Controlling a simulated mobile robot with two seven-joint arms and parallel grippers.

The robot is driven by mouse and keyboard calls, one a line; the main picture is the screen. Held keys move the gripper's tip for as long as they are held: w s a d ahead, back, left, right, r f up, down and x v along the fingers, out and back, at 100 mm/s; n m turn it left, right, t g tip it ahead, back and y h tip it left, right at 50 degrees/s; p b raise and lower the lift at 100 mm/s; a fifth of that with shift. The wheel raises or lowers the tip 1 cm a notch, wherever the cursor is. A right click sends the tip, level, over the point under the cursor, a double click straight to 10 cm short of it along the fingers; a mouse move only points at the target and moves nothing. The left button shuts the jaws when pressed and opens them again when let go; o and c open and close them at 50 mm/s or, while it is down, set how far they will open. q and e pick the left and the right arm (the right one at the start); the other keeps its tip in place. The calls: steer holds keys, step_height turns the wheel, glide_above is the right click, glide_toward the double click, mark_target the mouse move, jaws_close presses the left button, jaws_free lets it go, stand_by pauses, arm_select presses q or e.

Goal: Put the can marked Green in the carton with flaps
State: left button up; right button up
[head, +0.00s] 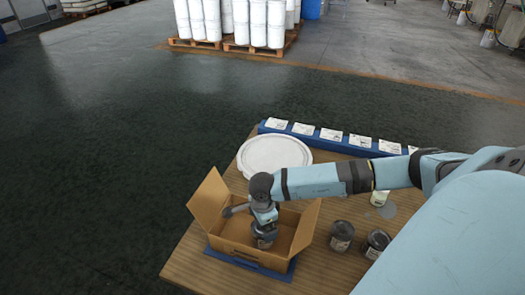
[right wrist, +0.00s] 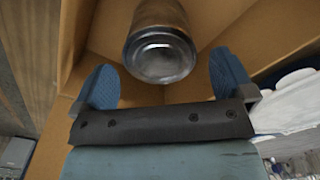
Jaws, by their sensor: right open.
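The open carton with flaps (head: 228,248) stands on a blue mat at the near left of the wooden table, its flaps spread. My right gripper (head: 262,222) reaches down into it. A metal can (head: 264,241) is inside the carton under the gripper; in the right wrist view the can (right wrist: 160,52) lies between the two blue fingertips, which are spread with a gap on each side. Its label is not readable, so I cannot tell whether it is the Green one. My left gripper is not in view.
Two dark cans (head: 342,235) (head: 376,243) stand on the table right of the carton. A round white lid (head: 273,154) lies behind it. A blue rail (head: 345,147) with several cards runs along the far edge. A pale container (head: 379,197) is partly behind my arm.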

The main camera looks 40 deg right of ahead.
step_height(320, 180, up, 7)
steer(key=shift+f+b, duration=0.1)
steer(key=shift+b, duration=0.45)
